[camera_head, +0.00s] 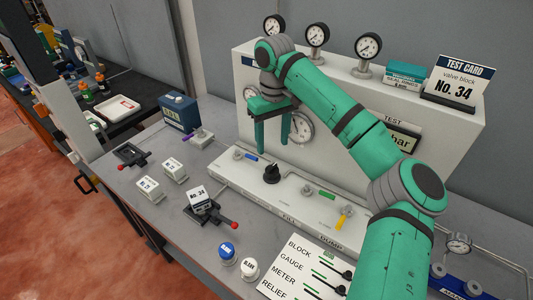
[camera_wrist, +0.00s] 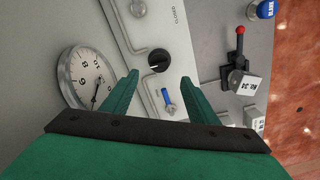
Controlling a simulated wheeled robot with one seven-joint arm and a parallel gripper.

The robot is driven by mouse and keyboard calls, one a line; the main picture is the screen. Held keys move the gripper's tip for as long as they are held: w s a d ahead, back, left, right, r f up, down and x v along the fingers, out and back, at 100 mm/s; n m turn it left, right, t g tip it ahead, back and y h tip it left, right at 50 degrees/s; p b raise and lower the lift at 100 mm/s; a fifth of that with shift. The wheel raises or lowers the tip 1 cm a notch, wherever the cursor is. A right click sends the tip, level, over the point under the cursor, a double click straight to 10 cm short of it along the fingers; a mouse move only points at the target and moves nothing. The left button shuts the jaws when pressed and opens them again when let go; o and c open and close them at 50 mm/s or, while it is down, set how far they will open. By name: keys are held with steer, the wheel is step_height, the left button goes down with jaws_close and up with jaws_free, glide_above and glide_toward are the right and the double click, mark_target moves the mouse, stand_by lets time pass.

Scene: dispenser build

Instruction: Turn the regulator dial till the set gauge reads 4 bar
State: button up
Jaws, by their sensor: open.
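A black dial (camera_head: 272,173) with a raised grip stands on the white sloped base panel. It also shows in the wrist view (camera_wrist: 158,61), with a pale mark on its top. A large round gauge (camera_head: 300,128) is on the upright white panel behind it. In the wrist view this gauge (camera_wrist: 86,77) shows several numbers and a dark needle, but I cannot read its value. No label naming the set gauge is legible. My gripper (camera_head: 271,142) is open and empty, fingers down, above and behind the dial. In the wrist view the dial appears beyond the fingertips (camera_wrist: 161,78), apart from them.
A blue-handled valve (camera_wrist: 167,100) is close to the dial. A green handle (camera_head: 321,192) and a yellow one (camera_head: 344,217) are farther right. A clamp with a red-tipped lever (camera_head: 215,213) holds block No. 34. A test card (camera_head: 459,80) stands on the panel top.

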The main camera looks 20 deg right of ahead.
mark_target(272, 167)
steer(key=f, duration=1)
steer(key=shift+w+f, duration=0.2)
steer(key=shift+f, duration=0.15)
steer(key=shift+s, duration=0.1)
steer(key=shift+c, duration=0.9)
steer(key=c, duration=0.9)
